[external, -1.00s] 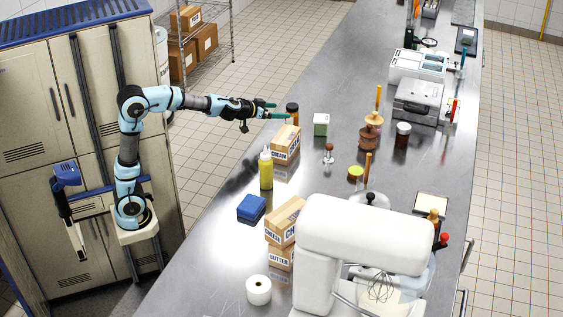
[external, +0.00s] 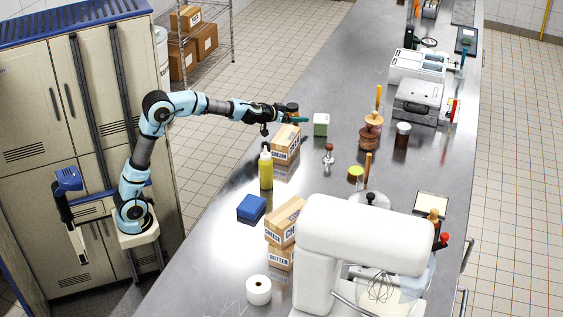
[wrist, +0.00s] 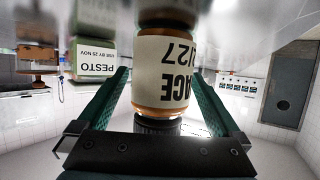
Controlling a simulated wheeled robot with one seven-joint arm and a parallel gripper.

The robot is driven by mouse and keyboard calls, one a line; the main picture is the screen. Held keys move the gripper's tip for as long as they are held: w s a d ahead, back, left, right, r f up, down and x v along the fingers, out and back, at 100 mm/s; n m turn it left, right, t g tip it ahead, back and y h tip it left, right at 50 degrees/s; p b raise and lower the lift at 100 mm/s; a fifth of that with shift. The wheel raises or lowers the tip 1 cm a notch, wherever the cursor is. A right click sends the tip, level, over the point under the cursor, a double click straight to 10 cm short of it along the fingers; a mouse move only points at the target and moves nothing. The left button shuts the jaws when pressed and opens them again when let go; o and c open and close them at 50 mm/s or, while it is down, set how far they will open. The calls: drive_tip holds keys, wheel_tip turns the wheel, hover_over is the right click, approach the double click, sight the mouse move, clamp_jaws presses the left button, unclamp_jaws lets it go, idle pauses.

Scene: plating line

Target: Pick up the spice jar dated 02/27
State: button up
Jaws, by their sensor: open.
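A spice jar (wrist: 165,72) with a dark lid and a cream label fills the middle of the wrist view, upside down in the picture. Its label shows "ACE" and part of a date ending in 27; the rest is turned away. In the external view the jar (external: 292,107) stands near the counter's left edge, partly hidden by my gripper (external: 293,118). My gripper (wrist: 165,85) is open, with one green finger on each side of the jar. I cannot tell whether either finger touches it.
A green-and-white pesto box (external: 320,124), also in the wrist view (wrist: 97,55), stands right of the jar.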

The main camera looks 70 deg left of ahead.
drive_tip(key=shift+w+a+f, duration=0.1)
drive_tip(key=shift+w+f, duration=0.1)
drive_tip(key=shift+w, duration=0.4)
clamp_jaws()
idle(0.4)
